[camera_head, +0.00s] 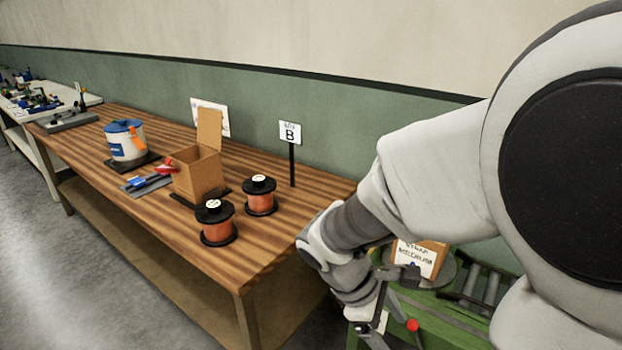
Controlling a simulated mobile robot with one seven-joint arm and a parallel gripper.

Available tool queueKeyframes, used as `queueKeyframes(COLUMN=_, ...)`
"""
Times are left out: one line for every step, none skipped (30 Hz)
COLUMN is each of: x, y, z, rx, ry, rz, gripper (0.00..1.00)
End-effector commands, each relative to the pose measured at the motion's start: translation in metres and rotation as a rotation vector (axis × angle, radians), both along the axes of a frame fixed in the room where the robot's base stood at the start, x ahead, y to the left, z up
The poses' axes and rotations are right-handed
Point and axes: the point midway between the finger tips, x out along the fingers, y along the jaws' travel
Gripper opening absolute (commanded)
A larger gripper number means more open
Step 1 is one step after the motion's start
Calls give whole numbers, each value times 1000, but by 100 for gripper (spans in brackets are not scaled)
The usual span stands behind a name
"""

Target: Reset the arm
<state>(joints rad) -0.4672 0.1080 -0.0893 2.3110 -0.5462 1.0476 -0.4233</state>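My arm reaches in from the right side of the head view and bends down past the right end of the wooden table. My gripper (378,322) hangs low beside that end, in front of a green surface (445,318). Its fingers are small, dark and partly mixed with the things behind, so I cannot tell whether they are open or shut. I see no held object clearly. Two copper-coloured spools with black flanges, a nearer one (217,224) and a farther one (260,196), stand upright on the table, apart from my arm.
The wooden table (290,232) also bears an open cardboard box (200,175), a white-and-blue tub (125,145) and a "B" sign (290,132). A labelled box (418,259) stands close behind my gripper. The grey floor (80,270) at left is clear.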

Motion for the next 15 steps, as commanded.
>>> queueKeyframes(x=-4, y=-3, z=14, rx=50, ry=-56, rz=-74, gripper=84)
queueKeyframes(x=-6, y=-4, z=20, rx=79, ry=-86, rz=-115, gripper=84)
queueKeyframes(x=-10, y=-5, z=28, rx=117, ry=-125, rz=-171, gripper=84)
queueKeyframes(x=-13, y=-5, z=33, rx=145, ry=-154, rz=-211, gripper=84)
queueKeyframes(x=-15, y=-6, z=39, rx=171, ry=-184, rz=-254, gripper=84)
queueKeyframes(x=-18, y=-7, z=48, rx=209, ry=-224, rz=-307, gripper=84)
queueKeyframes(x=-21, y=-7, z=53, rx=237, ry=-253, rz=-348, gripper=84)
queueKeyframes(x=-24, y=-8, z=59, rx=264, ry=-284, rz=-390, gripper=84)
queueKeyframes(x=-27, y=-8, z=67, rx=300, ry=-321, rz=-442, gripper=84)
queueKeyframes(x=-29, y=-8, z=73, rx=327, ry=-352, rz=-483, gripper=84)
queueKeyframes(x=-32, y=-9, z=79, rx=354, ry=-381, rz=-522, gripper=84)
queueKeyframes(x=-35, y=-9, z=86, rx=392, ry=-421, rz=-574, gripper=84)
queueKeyframes(x=-38, y=-9, z=92, rx=418, ry=-451, rz=-611, gripper=84)
queueKeyframes(x=-40, y=-9, z=98, rx=445, ry=-481, rz=-650, gripper=84)
queueKeyframes(x=-44, y=-9, z=106, rx=482, ry=-520, rz=-700, gripper=84)
